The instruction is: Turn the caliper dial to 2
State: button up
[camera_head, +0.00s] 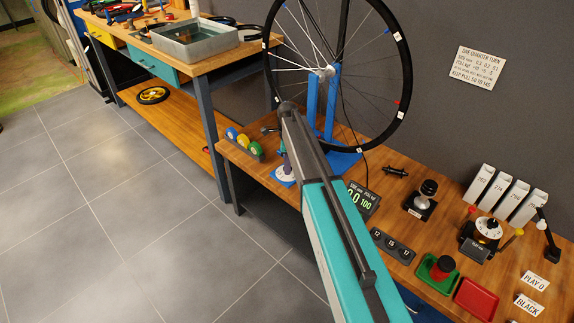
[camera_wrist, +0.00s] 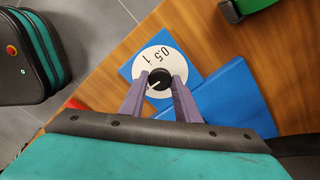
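The caliper dial is a white disc (camera_wrist: 153,56) with the figures 0.5 and 1 showing, on a blue base (camera_wrist: 128,71). A black knob (camera_wrist: 158,80) with a white pointer mark sits at its centre; the mark points to the lower left in the wrist view. My gripper (camera_wrist: 161,76) has its two purple fingers on either side of the knob, close to it. I cannot tell whether they press on it. Part of the disc and any other figures are hidden by the fingers. In the head view my gripper (camera_head: 285,163) is over the dial at the table's left end.
A wheel (camera_head: 402,107) stands in a blue stand (camera_head: 328,100) just behind the dial. Coloured rollers (camera_head: 243,142) lie left of it. A digital readout (camera_head: 363,199), a small dial device (camera_head: 487,229) and a green tray (camera_head: 425,275) are to the right.

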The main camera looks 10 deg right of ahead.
jog(key=shift+n+p, duration=0.3)
jog(key=shift+n, duration=0.1)
jog(key=o, duration=1)
jog(key=shift+o, duration=0.2)
notch_tip(320, 180, up, 14)
jog(key=shift+f, duration=0.1)
dwell(0.7)
